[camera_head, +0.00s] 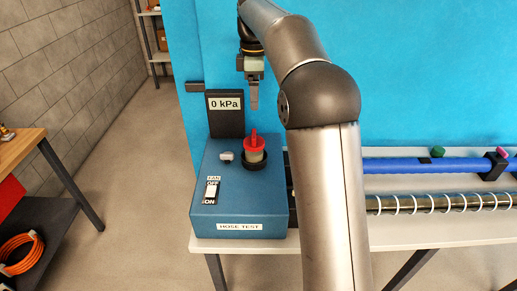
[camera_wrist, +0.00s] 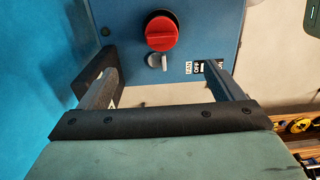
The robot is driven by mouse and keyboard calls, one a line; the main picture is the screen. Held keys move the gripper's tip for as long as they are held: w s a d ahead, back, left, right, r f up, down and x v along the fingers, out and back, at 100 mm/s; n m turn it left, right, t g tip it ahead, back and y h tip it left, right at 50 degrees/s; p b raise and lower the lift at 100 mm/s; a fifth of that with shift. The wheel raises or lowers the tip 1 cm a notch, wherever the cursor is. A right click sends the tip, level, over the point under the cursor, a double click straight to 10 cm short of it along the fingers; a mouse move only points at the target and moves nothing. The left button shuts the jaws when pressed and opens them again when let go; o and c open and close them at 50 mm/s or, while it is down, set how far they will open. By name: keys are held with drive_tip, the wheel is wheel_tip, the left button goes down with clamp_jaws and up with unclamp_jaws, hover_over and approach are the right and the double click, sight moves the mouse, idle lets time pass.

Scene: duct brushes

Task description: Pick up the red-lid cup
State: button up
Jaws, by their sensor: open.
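The red-lid cup (camera_head: 256,156) stands upright in a black ring on top of the blue hose-test box (camera_head: 222,206).
A 0 kPa display (camera_head: 225,104) rises at the box's back left. A grey knob (camera_head: 226,156) sits left of the cup, with a fan switch (camera_head: 211,192) in front. A blue tube (camera_head: 400,165) lies to the right on the table. A blue wall stands behind.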

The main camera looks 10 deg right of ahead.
sight(254, 133)
wheel_tip(254, 133, down, 12)
drive_tip(key=shift+a+r+p, duration=0.1)
drive_tip(key=shift+r+p, duration=0.15)
drive_tip(key=shift+p, duration=0.2)
drive_tip(key=shift+s+a+f+p, duration=0.1)
drive_tip(key=shift+f+p, duration=0.35)
drive_tip(key=shift+f, duration=0.9)
drive_tip(key=shift+a+f+p, duration=0.1)
drive_tip(key=shift+f+p, duration=0.3)
drive_tip(key=shift+f, duration=0.95)
drive_tip(key=c, duration=1.1)
